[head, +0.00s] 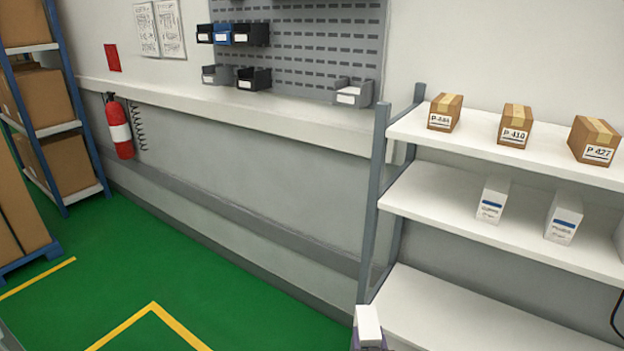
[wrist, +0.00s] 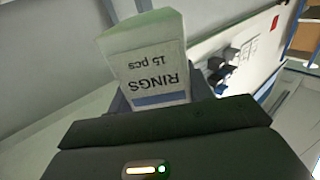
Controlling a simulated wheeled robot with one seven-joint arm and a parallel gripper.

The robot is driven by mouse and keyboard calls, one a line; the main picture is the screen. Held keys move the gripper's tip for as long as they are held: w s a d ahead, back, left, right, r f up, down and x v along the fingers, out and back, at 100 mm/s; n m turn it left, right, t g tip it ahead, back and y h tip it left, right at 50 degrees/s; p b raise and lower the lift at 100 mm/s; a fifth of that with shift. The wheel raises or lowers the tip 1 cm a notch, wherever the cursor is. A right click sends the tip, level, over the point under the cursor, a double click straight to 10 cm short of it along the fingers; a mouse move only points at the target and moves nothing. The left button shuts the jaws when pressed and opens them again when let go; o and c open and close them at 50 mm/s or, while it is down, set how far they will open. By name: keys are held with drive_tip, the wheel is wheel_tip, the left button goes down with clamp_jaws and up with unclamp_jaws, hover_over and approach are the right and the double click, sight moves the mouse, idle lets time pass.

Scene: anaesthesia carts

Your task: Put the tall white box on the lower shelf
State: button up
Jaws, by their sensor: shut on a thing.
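A tall white box (head: 367,322) shows at the bottom edge of the head view, in front of the left end of the lower shelf (head: 450,310). In the wrist view the white box (wrist: 146,62) reads "RINGS 15 pcs", upside down, with a blue band. My gripper (wrist: 160,98) is shut on it; only a small part of the gripper shows in the head view, under the box. The lower shelf is a bare white board in the part I see. I cannot tell whether the box touches the shelf.
The middle shelf (head: 440,212) holds white boxes (head: 493,199) with blue bands. The top shelf (head: 475,140) holds brown cartons (head: 515,126) with labels. A grey upright post (head: 371,210) stands at the shelf's left end. Green floor lies open to the left.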

idle(0.3)
drive_tip(key=s+f, duration=0.4)
drive_tip(key=f, duration=0.1)
drive_tip(key=shift+s+f, duration=0.2)
drive_tip(key=shift+f, duration=0.05)
drive_tip(key=shift+w+a, duration=0.1)
drive_tip(key=shift+a, duration=0.05)
